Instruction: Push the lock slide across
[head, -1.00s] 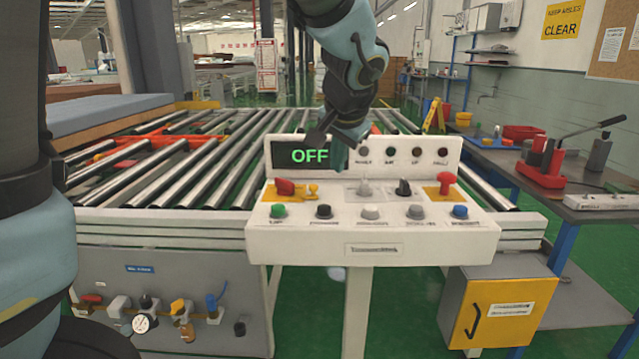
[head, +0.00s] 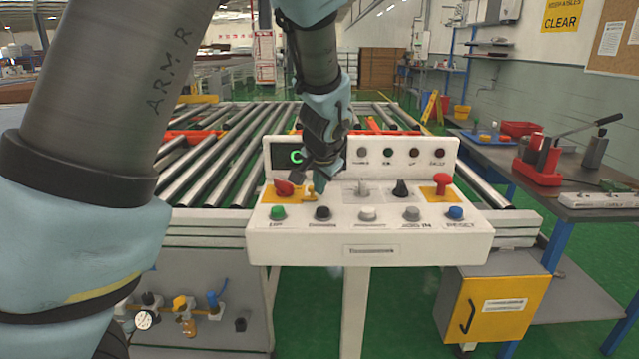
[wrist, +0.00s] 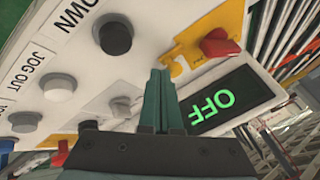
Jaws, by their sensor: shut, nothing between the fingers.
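The control panel (head: 370,245) is white, with a row of push buttons along its front. A red rotary knob (head: 284,187) sits on a yellow plate at its left. The small yellow lock slide (head: 309,191) is just right of the knob. In the wrist view the red knob (wrist: 219,43) is clear, and the slide (wrist: 176,68) shows partly behind my fingertips. My gripper (head: 325,184) is shut and empty, low over the panel beside the slide. Its teal fingers (wrist: 159,82) point toward the slide; I cannot tell whether they touch it.
The display (wrist: 224,98) reads OFF. A grey lever (head: 362,189), a black knob (head: 401,188) and a red mushroom button (head: 441,183) stand to the right. Buttons marked DOWN (wrist: 114,36) and JOG OUT (wrist: 58,86) are close by. The roller conveyor (head: 240,150) lies behind.

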